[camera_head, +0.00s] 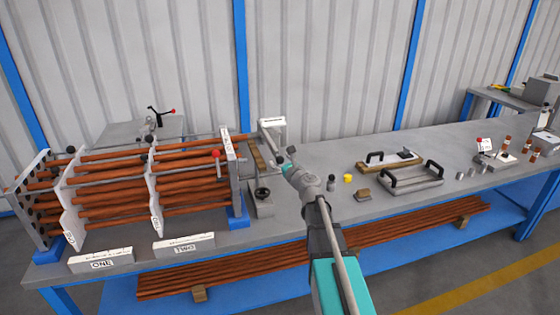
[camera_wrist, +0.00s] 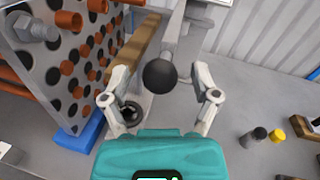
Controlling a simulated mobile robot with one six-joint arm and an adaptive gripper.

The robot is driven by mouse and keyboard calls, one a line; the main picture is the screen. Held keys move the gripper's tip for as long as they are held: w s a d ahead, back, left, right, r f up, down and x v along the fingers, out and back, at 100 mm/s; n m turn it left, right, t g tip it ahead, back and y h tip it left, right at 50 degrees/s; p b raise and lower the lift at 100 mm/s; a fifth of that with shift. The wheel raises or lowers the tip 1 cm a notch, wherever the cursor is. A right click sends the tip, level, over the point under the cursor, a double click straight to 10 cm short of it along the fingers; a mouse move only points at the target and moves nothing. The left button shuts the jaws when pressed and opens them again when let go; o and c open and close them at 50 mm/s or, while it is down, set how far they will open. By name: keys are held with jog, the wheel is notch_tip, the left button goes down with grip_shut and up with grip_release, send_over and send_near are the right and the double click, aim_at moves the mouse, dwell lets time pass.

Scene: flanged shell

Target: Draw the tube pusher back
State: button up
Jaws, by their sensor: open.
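The tube pusher stands beside the right end plate of the tube bundle. Its white-labelled head (camera_head: 272,122) is at the back, and a handwheel (camera_head: 262,194) is at the front. In the wrist view a grey bar of the pusher (camera_wrist: 178,40) runs down to a black ball knob (camera_wrist: 160,74). My gripper (camera_head: 285,161) is at the pusher's right side. In the wrist view my gripper (camera_wrist: 163,78) is open, one finger on each side of the knob, with visible gaps. The holed end plate (camera_wrist: 85,60) and copper tubes (camera_head: 190,170) are to the left.
Label blocks ONE (camera_head: 101,261) and TWO (camera_head: 184,246) lie along the front. A handled grey tray (camera_head: 410,181), a yellow cap (camera_head: 348,178) and small parts are to the right. More copper tubes (camera_head: 240,266) lie on the blue lower shelf.

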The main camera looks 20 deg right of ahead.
jog(key=shift+w+a, duration=0.1)
jog(key=shift+w, duration=0.2)
grip_shut()
